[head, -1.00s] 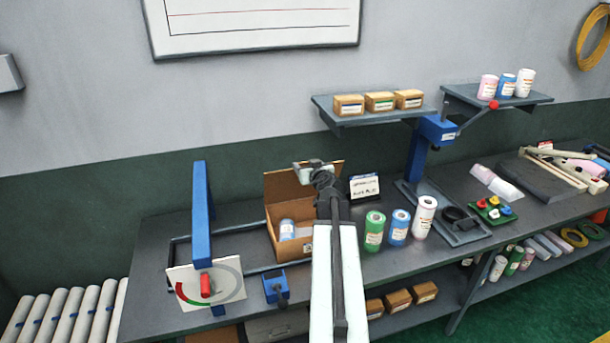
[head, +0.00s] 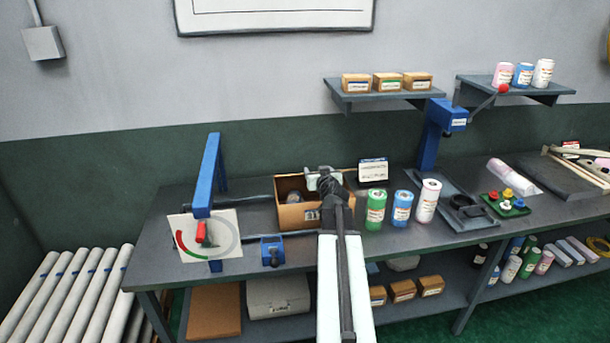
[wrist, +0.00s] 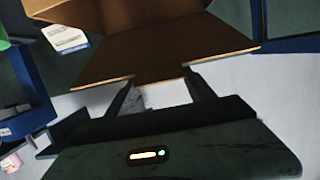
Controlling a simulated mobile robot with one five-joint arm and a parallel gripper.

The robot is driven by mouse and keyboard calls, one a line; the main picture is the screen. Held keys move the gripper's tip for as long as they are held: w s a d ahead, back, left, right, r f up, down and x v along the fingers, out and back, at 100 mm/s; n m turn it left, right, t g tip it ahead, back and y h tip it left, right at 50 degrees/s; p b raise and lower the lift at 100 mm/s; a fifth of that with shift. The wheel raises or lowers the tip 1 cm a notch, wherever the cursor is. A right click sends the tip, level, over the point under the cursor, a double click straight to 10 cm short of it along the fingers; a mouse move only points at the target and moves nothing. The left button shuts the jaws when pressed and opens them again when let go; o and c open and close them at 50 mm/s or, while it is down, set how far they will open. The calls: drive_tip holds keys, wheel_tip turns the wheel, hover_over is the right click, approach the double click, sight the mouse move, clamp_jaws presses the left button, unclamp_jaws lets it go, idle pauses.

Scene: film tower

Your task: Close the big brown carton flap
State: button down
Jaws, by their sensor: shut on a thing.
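The brown carton (head: 293,218) stands on the bench, with a roll (head: 296,197) dimly visible inside. Its top is still partly open. My gripper (head: 323,180) is at the carton's upper right. In the wrist view, the big brown flap (wrist: 165,60) fills the upper middle, with its pale edge at the fingertips. My gripper (wrist: 162,84) is shut on this flap's edge. The wrist hides part of the flap and the carton's right corner in the head view.
Green (head: 376,208), blue (head: 402,208) and white (head: 428,200) cans stand close right of the carton. A small card (head: 373,169) is behind them. A blue tape holder (head: 272,251) and a blue post with a dial (head: 208,238) are at left.

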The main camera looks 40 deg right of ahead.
wheel_tip(320, 180, down, 8)
drive_tip(key=s+a+b, duration=0.2)
drive_tip(key=b, duration=0.5)
drive_tip(key=shift+a, duration=0.2)
drive_tip(key=shift+c, duration=1.6)
unclamp_jaws()
drive_tip(key=shift+d+r, duration=0.1)
drive_tip(key=shift+r, duration=0.05)
